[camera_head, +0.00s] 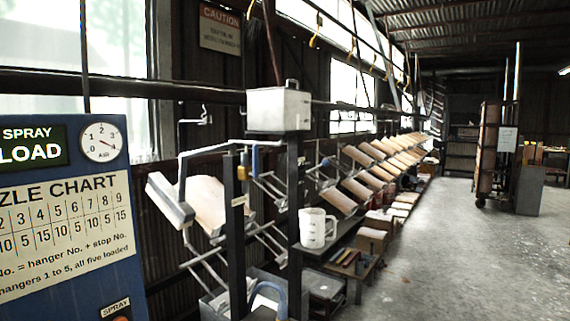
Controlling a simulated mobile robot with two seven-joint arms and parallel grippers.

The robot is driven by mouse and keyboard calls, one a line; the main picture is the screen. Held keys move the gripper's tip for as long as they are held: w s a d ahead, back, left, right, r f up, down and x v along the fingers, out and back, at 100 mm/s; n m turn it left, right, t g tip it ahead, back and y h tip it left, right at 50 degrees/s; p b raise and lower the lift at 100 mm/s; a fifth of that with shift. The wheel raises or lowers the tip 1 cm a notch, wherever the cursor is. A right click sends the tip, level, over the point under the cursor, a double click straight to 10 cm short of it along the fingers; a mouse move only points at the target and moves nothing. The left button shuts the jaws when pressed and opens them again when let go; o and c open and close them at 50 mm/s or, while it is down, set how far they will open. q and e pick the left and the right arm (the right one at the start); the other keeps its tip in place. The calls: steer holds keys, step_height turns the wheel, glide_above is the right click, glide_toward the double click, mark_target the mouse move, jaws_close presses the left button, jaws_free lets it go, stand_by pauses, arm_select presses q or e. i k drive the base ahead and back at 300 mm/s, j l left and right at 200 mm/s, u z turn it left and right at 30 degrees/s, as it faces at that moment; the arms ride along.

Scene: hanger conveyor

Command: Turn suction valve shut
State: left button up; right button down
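I cannot clearly make out a suction valve. A small yellow fitting (242,172) sits on a dark post left of centre; it is too small to tell whether it is a valve handle or how it is turned. A short blue hose (255,160) hangs beside it, below a pale metal pipe. Another blue hose (268,290) curves at the bottom, by a grey bin. A white box-shaped tank (278,108) stands on top of a post. Neither of my grippers is in view.
A blue panel (70,290) with a dial (101,142) and nozzle chart (65,232) fills the left. A white jug (317,228) stands on a dark shelf. Boards (355,189) hang in a row along the wall. The concrete floor (445,245) at right is clear.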

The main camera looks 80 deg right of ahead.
mark_target(255, 173)
steer(key=z, duration=2.45)
